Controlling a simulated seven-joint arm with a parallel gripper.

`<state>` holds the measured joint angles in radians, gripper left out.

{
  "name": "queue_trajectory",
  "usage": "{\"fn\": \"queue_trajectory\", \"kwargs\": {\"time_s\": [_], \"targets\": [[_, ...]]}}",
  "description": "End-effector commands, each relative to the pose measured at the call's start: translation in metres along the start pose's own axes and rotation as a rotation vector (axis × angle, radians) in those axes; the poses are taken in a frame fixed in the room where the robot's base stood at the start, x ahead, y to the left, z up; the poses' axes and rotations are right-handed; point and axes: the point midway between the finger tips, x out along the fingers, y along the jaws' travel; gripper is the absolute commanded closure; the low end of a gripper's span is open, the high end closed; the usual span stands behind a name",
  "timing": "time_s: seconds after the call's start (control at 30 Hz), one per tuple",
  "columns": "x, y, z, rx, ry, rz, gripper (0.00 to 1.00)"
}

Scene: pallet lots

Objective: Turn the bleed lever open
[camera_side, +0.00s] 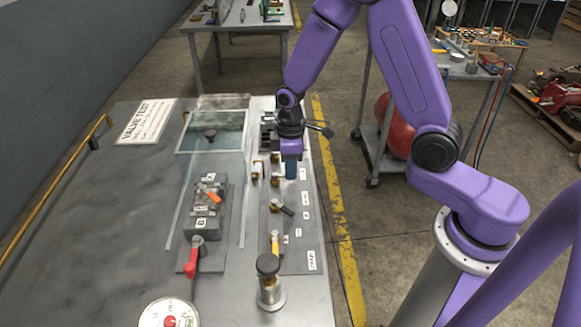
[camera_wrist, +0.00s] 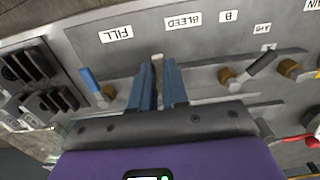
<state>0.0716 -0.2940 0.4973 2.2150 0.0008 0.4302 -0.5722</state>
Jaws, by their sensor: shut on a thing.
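In the wrist view the bleed lever (camera_wrist: 157,60) shows as a pale tip between the two blue fingers of my gripper (camera_wrist: 160,82). The BLEED label (camera_wrist: 182,20) is on the panel just beyond it, upside down in this view. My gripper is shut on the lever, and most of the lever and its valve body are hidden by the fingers. In the side view my gripper (camera_side: 290,170) points down over the strip of valves on the right of the bench, and the lever there is hidden.
The blue lever (camera_wrist: 92,80) near the FILL label (camera_wrist: 115,34) stands left of my fingers; a dark-grey lever (camera_wrist: 262,63) is to the right.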

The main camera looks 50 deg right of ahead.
Motion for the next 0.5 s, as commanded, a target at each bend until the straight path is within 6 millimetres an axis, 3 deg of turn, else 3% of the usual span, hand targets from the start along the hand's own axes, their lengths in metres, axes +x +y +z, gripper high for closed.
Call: {"fn": "queue_trajectory", "kwargs": {"time_s": [0.4,0.43,0.5], "targets": [[-0.0008,0.0010,-0.0010,-0.011,0.003,0.003,1.00],[-0.0008,0.0010,-0.0010,-0.011,0.003,0.003,0.76],[-0.0007,0.0010,-0.0009,-0.010,0.003,0.003,0.60]]}}
